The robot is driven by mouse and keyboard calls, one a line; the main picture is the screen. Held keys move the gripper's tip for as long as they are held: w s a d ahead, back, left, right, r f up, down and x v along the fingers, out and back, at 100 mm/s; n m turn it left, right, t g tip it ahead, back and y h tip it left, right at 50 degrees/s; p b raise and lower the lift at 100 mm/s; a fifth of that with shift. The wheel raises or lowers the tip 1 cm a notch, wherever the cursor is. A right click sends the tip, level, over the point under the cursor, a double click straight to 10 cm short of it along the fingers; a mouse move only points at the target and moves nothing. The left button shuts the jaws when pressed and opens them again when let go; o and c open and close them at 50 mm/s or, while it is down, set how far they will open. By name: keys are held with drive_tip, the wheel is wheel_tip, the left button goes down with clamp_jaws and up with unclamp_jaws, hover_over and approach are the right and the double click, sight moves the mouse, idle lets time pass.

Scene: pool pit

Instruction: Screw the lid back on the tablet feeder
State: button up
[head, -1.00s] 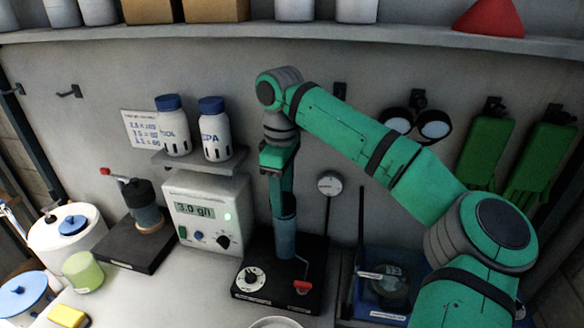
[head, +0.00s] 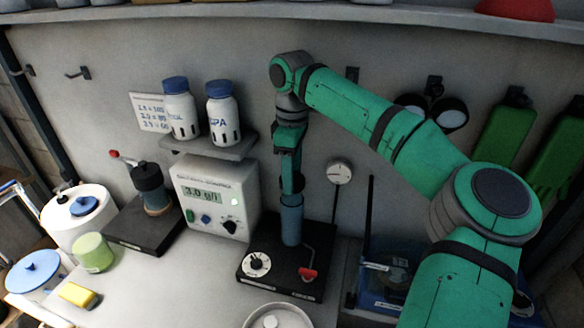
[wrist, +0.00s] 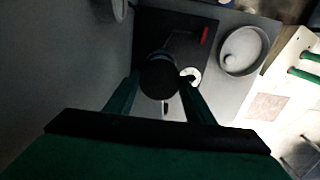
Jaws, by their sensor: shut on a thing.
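The tablet feeder (head: 291,225) is an upright blue cylinder on a black base (head: 268,280) with a white dial and a red lever. My gripper (head: 291,188) points straight down over it, its fingers around the dark round lid at the cylinder's top. In the wrist view the lid (wrist: 160,78) is a dark disc between the two fingertips of my gripper (wrist: 160,84). It lines up roughly with the feeder, but I cannot tell whether it is seated or threaded. The lid hides most of the cylinder in the wrist view.
A grey meter box (head: 215,195) stands left of the feeder, below a small shelf with two blue-capped bottles (head: 223,112). A black-topped device (head: 150,190) stands farther left. A round dish (head: 277,318) lies in front. A blue bin (head: 385,285) is at the right.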

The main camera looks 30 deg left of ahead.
drive_tip(key=shift+f, duration=1.55)
drive_tip(key=shift+f, duration=0.4)
idle(1.0)
idle(0.4)
drive_tip(key=m, duration=2.3)
drive_tip(key=shift+m, duration=0.3)
drive_tip(key=o, duration=1.5)
